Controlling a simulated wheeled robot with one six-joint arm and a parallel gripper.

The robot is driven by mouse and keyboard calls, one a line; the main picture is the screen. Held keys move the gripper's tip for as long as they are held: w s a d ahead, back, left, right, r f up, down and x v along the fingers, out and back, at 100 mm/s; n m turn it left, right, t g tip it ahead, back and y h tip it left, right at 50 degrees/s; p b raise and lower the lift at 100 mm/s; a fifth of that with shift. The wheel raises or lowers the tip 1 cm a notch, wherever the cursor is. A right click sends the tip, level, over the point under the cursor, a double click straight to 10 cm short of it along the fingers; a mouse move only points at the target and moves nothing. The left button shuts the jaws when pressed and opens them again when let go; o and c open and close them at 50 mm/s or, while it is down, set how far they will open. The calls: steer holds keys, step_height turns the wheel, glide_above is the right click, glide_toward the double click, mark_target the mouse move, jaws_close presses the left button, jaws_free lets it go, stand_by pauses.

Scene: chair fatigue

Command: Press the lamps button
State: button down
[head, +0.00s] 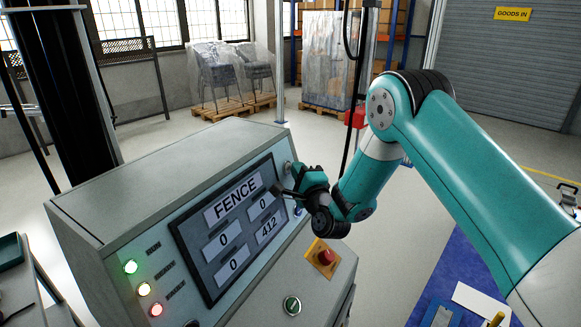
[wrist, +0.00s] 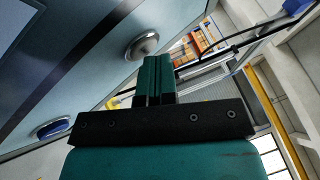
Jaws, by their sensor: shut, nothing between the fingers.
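A grey control console (head: 150,180) stands at left, with a dark screen (head: 222,250) reading FENCE. A round silver button (head: 287,167) sits by the screen's upper right corner, and a blue button (head: 298,210) is lower, partly hidden by my gripper. In the wrist view the silver button (wrist: 142,46) and the blue button (wrist: 52,128) lie left of my fingers. No label on either is readable, so I cannot tell which is the lamps button. My gripper (head: 275,189) is shut and empty, in front of the screen's right edge. The wrist view shows its closed fingers (wrist: 155,62) apart from the silver button.
Green (head: 130,266), white (head: 144,289) and red (head: 156,310) lamps glow left of the screen. Wrapped chairs (head: 215,75) stand behind; floor between is clear.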

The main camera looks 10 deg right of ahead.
steer(key=shift+s+d+b, duration=0.15)
steer(key=shift+b, duration=0.65)
steer(key=shift+s+d+b, duration=0.3)
steer(key=shift+b, duration=0.95)
steer(key=shift+s+d+r, duration=0.1)
steer(key=shift+r, duration=0.1)
steer(key=shift+b, duration=0.45)
steer(key=s+d+b, duration=0.1)
steer(key=d+b, duration=0.1)
steer(key=b, duration=0.3)
steer(key=s+d+r+b, duration=0.1)
steer(key=s+b, duration=0.1)
steer(key=b, duration=0.3)
steer(key=shift+s+d+r, duration=0.1)
steer(key=shift+s+d, duration=0.05)
steer(key=shift+d, duration=0.2)
steer(key=shift+a, duration=0.1)
